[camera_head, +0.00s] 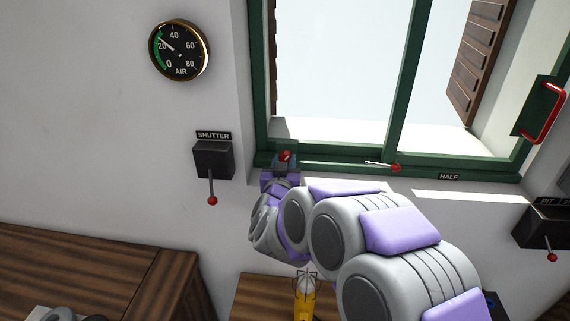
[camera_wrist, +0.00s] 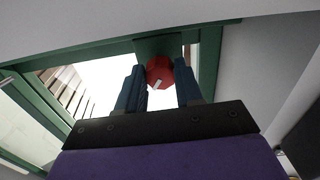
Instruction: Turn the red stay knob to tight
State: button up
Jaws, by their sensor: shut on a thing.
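The red stay knob (camera_head: 286,156) is small and sits at the lower left corner of the green window frame. In the wrist view the red knob (camera_wrist: 160,72) shows between the two dark blue fingers, with a pale mark on its face. My gripper (camera_head: 284,164) reaches up to the window corner and is shut on the knob; it also shows in the wrist view (camera_wrist: 160,82). The fingers hide the knob's sides. No tight marking for the knob can be read in either view.
The green window frame (camera_head: 330,165) has a red-tipped lever (camera_head: 394,167) on its sill and a HALF label (camera_head: 449,177). A SHUTTER lever box (camera_head: 212,160) is left of my gripper. A red handle (camera_head: 546,110) stands at right. Wooden tops (camera_head: 90,260) lie below.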

jog(key=m, duration=0.2)
jog(key=m+b, duration=0.1)
jog(key=m, duration=0.1)
jog(key=shift+a+r+m, duration=0.1)
jog(key=shift+r+m, duration=0.1)
jog(key=shift+m, duration=0.2)
jog(key=m+b, duration=0.1)
jog(key=m, duration=0.2)
jog(key=shift+m, duration=0.3)
jog(key=m+b, duration=0.2)
jog(key=m, duration=0.2)
jog(key=m+b, duration=0.1)
jog(key=m, duration=0.3)
jog(key=shift+b, duration=0.3)
jog(key=shift+f, duration=0.1)
jog(key=shift+f+m, duration=0.1)
jog(key=shift+m, duration=0.2)
jog(key=o, duration=1)
jog(key=shift+d, duration=0.3)
jog(key=shift+o, duration=0.2)
jog(key=shift+a, duration=0.1)
